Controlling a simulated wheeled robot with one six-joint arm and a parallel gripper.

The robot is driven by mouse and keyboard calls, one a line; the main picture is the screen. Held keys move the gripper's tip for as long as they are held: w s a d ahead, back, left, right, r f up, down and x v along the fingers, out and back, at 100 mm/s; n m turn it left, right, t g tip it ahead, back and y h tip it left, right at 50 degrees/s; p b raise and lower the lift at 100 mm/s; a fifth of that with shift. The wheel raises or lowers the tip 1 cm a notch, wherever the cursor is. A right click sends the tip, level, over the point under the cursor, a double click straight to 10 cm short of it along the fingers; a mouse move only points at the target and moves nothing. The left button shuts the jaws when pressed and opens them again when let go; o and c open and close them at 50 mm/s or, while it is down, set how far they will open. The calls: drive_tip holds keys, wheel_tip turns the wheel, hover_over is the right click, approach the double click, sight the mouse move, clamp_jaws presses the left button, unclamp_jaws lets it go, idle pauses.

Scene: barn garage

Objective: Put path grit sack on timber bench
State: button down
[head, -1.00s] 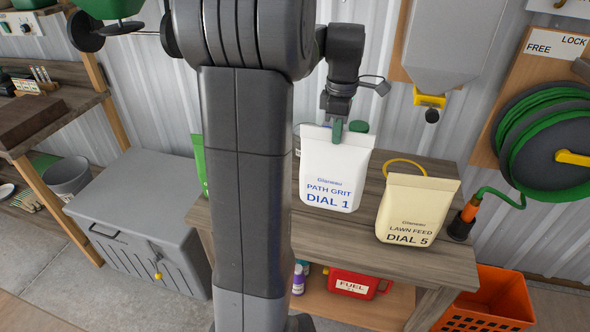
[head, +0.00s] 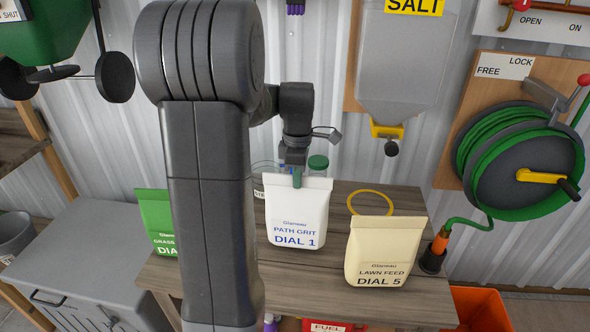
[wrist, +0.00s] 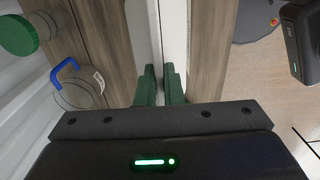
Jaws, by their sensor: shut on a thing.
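The white path grit sack (head: 297,222) is upright, with "PATH GRIT DIAL 1" on its front. My gripper (head: 298,177) is shut on its top edge from above. In the wrist view, the green fingertips (wrist: 160,84) close on the sack's thin white edge (wrist: 173,35). The timber bench (head: 325,290) is behind and below the sack in the head view. I cannot tell whether the sack's base touches the bench top.
A cream lawn feed sack (head: 385,255) stands on the bench to the right, a green sack (head: 157,225) to the left, partly behind my arm. A green-lidded jar (head: 318,163) and a yellow ring (head: 352,198) are behind. A hose reel (head: 520,160) hangs at right.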

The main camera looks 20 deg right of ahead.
drive_tip(key=shift+f, duration=1.75)
drive_tip(key=shift+f, duration=0.15)
drive_tip(key=c, duration=1.6)
unclamp_jaws()
drive_tip(key=shift+o, duration=0.2)
wheel_tip(320, 180, up, 12)
drive_tip(key=shift+r, duration=0.1)
